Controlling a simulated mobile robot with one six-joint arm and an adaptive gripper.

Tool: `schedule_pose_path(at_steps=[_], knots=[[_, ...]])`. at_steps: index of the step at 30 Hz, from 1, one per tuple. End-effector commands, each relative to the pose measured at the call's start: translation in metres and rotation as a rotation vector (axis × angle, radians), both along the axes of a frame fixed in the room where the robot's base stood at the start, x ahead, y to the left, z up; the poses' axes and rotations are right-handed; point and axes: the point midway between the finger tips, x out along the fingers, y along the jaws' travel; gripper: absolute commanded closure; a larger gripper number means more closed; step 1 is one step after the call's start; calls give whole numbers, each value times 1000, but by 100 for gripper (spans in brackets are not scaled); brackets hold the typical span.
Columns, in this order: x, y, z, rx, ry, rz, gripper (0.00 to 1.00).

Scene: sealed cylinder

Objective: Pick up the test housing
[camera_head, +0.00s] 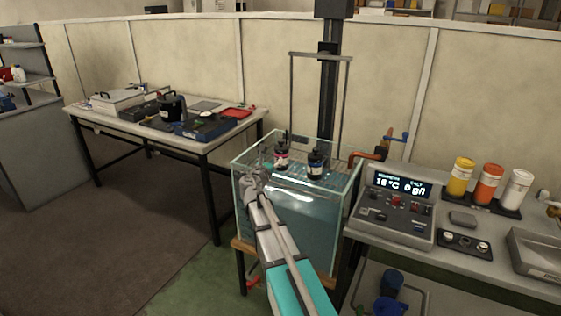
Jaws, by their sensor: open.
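Two small dark cylinders stand on a grid at the top of a glass water tank (300,228). The left cylinder (281,158) has a pink-red band, and the right cylinder (316,165) has a pale label. Either could be the test housing; I cannot tell which. My gripper (262,158) is open at the tank's left rim, just left of the left cylinder and apart from the right one. Its fingers are small and partly blurred against the tank, and I cannot tell whether they touch the left cylinder.
A frame on a dark column (328,80) rises behind the tank. On the right, a control box (395,208) reading 18 °C and yellow, orange and white containers (488,185) stand on a bench. A table (190,140) with equipment stands at left. Floor is open at lower left.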

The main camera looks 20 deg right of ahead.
Motion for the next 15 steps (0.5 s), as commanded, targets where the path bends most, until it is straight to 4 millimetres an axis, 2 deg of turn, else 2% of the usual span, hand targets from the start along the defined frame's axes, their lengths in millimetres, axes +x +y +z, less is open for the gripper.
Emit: schedule_pose_path(at_steps=[10,15], knots=[[0,-1,0,-3,1,0,19],[8,-7,0,-1,1,-1,19]])
